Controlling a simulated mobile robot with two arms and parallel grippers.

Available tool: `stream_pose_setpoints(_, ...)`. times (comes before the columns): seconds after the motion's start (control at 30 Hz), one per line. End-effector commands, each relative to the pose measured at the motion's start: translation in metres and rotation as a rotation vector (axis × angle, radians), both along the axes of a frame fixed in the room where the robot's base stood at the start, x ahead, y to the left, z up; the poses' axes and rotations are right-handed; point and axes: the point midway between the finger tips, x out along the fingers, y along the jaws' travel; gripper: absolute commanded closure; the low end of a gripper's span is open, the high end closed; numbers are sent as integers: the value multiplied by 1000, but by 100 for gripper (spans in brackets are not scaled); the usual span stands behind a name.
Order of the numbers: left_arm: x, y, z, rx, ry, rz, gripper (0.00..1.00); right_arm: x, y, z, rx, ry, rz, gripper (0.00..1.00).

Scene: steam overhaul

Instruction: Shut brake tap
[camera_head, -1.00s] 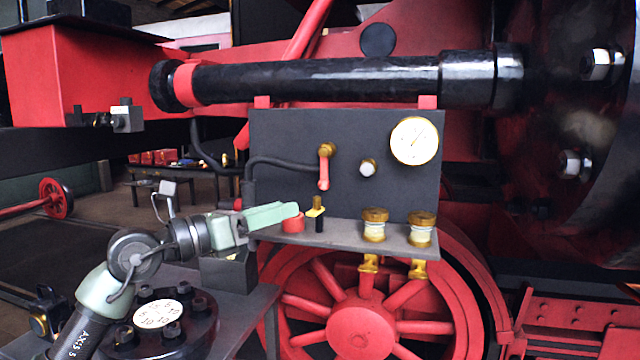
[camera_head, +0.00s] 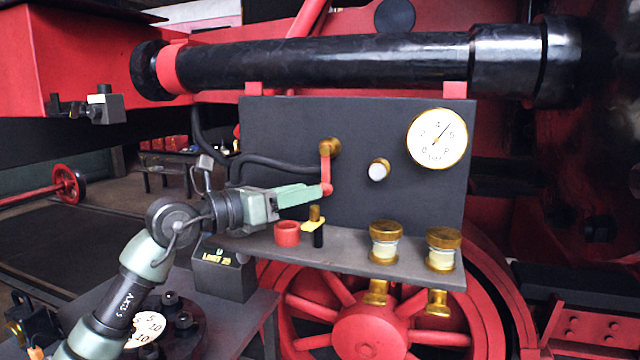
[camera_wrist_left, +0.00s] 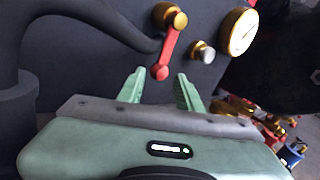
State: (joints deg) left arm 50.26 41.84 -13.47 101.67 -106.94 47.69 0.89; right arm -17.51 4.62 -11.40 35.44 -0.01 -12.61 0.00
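The brake tap (camera_head: 326,168) has a brass hub and a red lever, mounted on the dark upright panel. The lever hangs down, ending in a round red knob. My left gripper (camera_head: 318,192) is at the lever's lower end in the head view. In the left wrist view the gripper (camera_wrist_left: 160,88) is open, its two green fingers apart. The tap's red knob (camera_wrist_left: 160,72) lies just beyond and between the fingertips there. I cannot tell whether a finger touches it. My right gripper is not in view.
A gauge (camera_head: 437,138) and a white-tipped knob (camera_head: 378,170) are on the panel to the right. The shelf (camera_head: 345,254) below carries a red ring (camera_head: 287,233), a small black-and-brass fitting (camera_head: 316,225) and two brass-capped cups (camera_head: 385,242). A black hose (camera_head: 270,161) runs left of the tap.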

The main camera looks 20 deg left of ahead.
Motion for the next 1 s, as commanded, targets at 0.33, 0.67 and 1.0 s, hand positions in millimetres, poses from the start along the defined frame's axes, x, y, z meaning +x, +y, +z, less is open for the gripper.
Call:
stream_pose_setpoints(0.33,34,-24,1,-1,1,0,65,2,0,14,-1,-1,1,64)
stream_pose_setpoints(0.67,35,-26,0,1,-1,0,76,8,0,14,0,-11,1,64)
stream_pose_setpoints(1.0,35,-26,0,0,0,1,100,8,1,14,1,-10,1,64)
